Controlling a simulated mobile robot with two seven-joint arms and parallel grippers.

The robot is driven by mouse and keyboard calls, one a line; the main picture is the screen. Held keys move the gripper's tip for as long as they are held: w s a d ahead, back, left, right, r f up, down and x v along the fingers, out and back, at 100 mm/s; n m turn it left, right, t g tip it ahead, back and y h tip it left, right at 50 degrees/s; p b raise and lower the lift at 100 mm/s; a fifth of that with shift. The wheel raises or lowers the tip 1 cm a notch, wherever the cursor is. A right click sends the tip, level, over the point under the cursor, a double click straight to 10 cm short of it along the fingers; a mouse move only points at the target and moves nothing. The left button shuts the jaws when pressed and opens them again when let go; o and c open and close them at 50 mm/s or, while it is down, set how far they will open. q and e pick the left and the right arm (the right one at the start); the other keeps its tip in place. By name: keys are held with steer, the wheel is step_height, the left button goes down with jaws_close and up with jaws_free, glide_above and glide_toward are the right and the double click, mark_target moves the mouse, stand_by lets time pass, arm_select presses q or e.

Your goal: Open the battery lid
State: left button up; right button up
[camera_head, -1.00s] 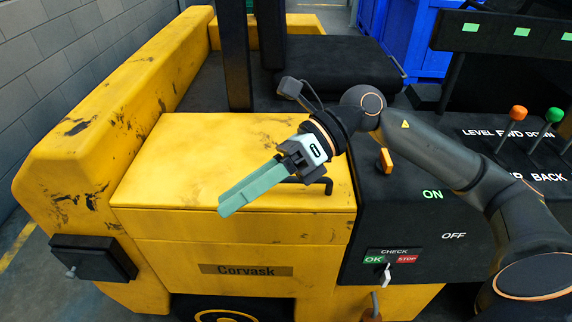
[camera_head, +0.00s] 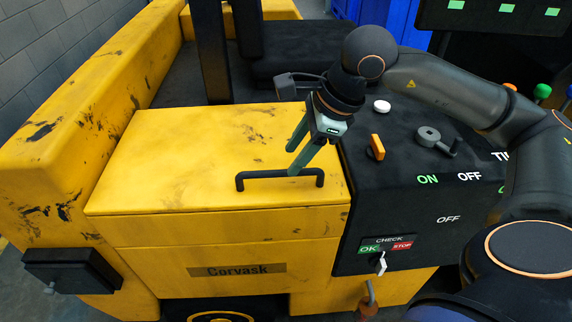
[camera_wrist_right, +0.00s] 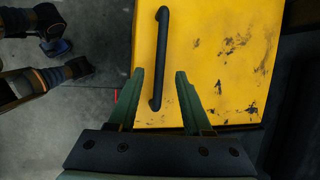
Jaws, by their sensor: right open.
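The battery lid (camera_head: 190,150) is a scuffed yellow panel on top of the vehicle's body, and it lies shut. Its black bar handle (camera_head: 262,175) runs across the lid near its front right. My right gripper (camera_head: 293,162) points down over the right part of the lid, with its green fingers open and empty, close to the handle's right end. In the right wrist view the handle (camera_wrist_right: 160,62) stretches away from me, and its near end lies between the fingertips (camera_wrist_right: 159,75). I cannot tell whether a finger touches it. My left gripper is not in view.
A black control panel (camera_head: 400,225) with a check switch, an orange switch (camera_head: 376,147) and a grey rotary knob (camera_head: 432,138) adjoins the lid on the right. A black upright post (camera_head: 211,50) stands behind the lid. A black box (camera_head: 72,270) juts out at front left.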

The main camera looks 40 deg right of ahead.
mark_target(282, 171)
steer(key=shift+x, duration=2.2)
steer(key=shift+c, duration=0.2)
jaws_close()
